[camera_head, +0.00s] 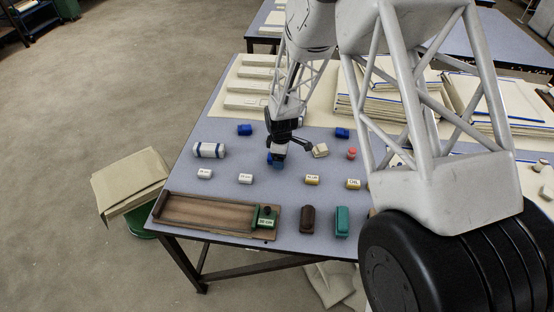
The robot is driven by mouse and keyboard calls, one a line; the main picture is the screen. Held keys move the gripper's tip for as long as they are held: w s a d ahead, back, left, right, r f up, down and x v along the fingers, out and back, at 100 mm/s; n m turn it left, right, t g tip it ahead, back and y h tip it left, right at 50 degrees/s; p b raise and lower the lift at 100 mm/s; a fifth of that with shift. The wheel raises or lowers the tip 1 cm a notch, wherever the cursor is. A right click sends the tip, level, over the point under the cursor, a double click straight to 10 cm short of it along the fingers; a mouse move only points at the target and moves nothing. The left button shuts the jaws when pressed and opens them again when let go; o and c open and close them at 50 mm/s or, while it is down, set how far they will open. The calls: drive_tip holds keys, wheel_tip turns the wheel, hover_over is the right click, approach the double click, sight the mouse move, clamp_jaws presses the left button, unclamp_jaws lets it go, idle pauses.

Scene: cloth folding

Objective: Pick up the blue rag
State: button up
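My gripper (281,149) points down over the middle of the blue-grey table (227,134). A small blue piece (275,159) shows right below its tip, partly covered by it. Two more small blue pieces lie farther back, one at the left (244,129) and one at the right (342,132). They are too small to tell which of the blue pieces is a rag. The fingers are too small and dark to tell whether they are open or shut, or whether they touch the blue piece.
A cream block (320,150) lies just right of my gripper. A white-and-blue roll (209,150) lies left. Several small labelled blocks form a row in front. A wooden tray (205,212) and dark and teal blocks line the front edge. Stacked boards (392,98) stand behind.

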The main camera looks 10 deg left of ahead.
drive_tip(key=c, duration=1)
drive_tip(key=shift+r, duration=0.1)
drive_tip(key=shift+r, duration=0.75)
wheel_tip(320, 180, up, 2)
drive_tip(key=shift+r, duration=0.1)
drive_tip(key=s+d, duration=0.2)
drive_tip(key=s, duration=0.3)
drive_tip(key=s+d, duration=0.2)
drive_tip(key=s, duration=0.3)
drive_tip(key=s+d+r, duration=0.1)
drive_tip(key=s+d, duration=0.1)
drive_tip(key=s, duration=0.2)
drive_tip(key=shift+s, duration=0.4)
